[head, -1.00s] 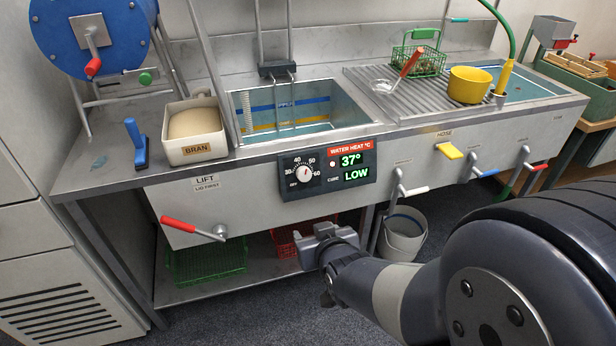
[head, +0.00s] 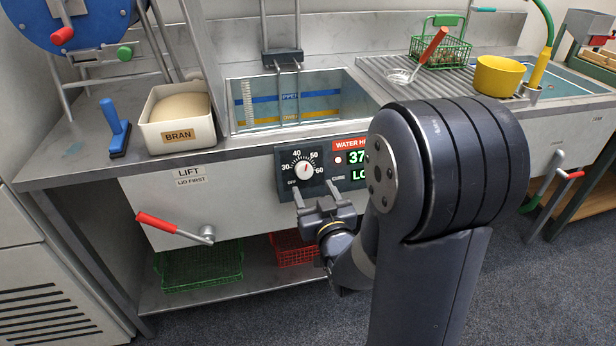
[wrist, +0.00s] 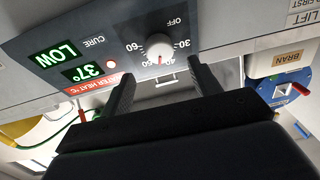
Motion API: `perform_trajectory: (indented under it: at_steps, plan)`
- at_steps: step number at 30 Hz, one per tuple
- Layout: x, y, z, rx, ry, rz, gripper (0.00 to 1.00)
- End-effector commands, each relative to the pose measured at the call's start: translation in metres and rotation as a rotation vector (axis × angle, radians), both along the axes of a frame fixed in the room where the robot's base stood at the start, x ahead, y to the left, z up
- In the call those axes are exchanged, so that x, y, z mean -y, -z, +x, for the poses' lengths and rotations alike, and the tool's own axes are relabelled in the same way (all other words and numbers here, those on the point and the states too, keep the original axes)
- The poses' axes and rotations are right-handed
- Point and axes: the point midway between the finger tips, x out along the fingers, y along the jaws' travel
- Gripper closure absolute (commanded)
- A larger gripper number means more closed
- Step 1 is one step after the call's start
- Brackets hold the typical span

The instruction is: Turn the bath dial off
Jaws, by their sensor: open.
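The bath dial (head: 304,170) is a white round knob on a dark control panel (head: 284,188) at the front of the bath. Its red mark points up and right, near 50; OFF is at the lower left of its scale. My gripper (head: 317,191) is open and empty, just below and in front of the dial. In the wrist view, the dial (wrist: 159,47) appears upside down beyond the gap between my fingers (wrist: 164,70), apart from them. The display (wrist: 87,72) reads 37° and LOW; my arm partly hides it in the head view.
A red-handled lift lever (head: 174,228) sticks out at the lower left. The bran box (head: 178,137) and a blue-handled tool (head: 115,128) stand on the counter. Green (head: 201,270) and red (head: 291,250) baskets lie on the shelf below.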

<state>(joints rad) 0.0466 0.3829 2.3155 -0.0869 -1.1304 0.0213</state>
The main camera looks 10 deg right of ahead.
Motion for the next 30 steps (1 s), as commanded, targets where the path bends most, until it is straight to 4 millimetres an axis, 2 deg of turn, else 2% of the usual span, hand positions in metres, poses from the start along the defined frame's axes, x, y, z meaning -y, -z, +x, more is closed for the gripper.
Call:
perform_trajectory:
  at_steps: [6, 12, 23, 30]
  plan:
    - [-0.001, 0.000, 0.038, -0.001, 0.001, 0.000, 0.41]
    - [-0.002, 0.001, 0.056, -0.002, 0.000, 0.000, 0.41]
    - [-0.002, 0.000, 0.059, -0.001, 0.001, 0.000, 0.42]
    - [-0.002, 0.000, 0.059, -0.001, 0.001, 0.000, 0.61]
